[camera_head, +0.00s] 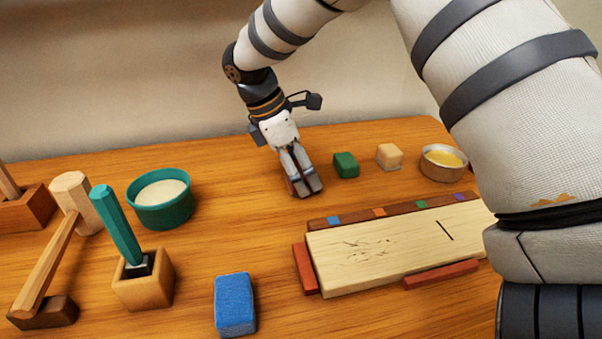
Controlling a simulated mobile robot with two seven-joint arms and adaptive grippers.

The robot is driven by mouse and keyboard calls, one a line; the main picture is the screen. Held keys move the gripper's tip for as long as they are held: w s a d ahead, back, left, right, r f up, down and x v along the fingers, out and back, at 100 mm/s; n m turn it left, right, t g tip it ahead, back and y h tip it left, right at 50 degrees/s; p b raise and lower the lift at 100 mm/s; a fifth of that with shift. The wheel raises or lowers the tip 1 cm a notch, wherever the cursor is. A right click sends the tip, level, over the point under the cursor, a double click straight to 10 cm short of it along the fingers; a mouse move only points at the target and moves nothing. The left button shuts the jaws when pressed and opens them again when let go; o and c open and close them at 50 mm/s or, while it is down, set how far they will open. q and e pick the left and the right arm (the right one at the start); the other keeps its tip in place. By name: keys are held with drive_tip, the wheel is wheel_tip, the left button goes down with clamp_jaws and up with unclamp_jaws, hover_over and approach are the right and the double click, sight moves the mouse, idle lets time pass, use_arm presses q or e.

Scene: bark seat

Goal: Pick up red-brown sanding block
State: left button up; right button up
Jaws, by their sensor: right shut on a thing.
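My right gripper (305,187) reaches down to the back middle of the wooden table, left of the green block. It is shut on the red-brown sanding block (292,188). Only a small part of the block shows, at and between the fingertips; the fingers hide the rest. The block is at or very near the table top, and I cannot tell whether it touches it. My left gripper is not in view.
A green block (345,165), a beige block (389,156) and a bowl (443,162) stand right of the gripper. A pale board (395,250) with red-brown strips lies in front.

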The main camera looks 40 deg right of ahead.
drive_tip(key=shift+r, duration=0.55)
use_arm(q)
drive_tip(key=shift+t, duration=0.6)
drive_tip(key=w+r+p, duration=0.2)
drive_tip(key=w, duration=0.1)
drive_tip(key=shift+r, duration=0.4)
use_arm(e)
drive_tip(key=s+a+r, duration=1)
drive_tip(key=r, duration=0.2)
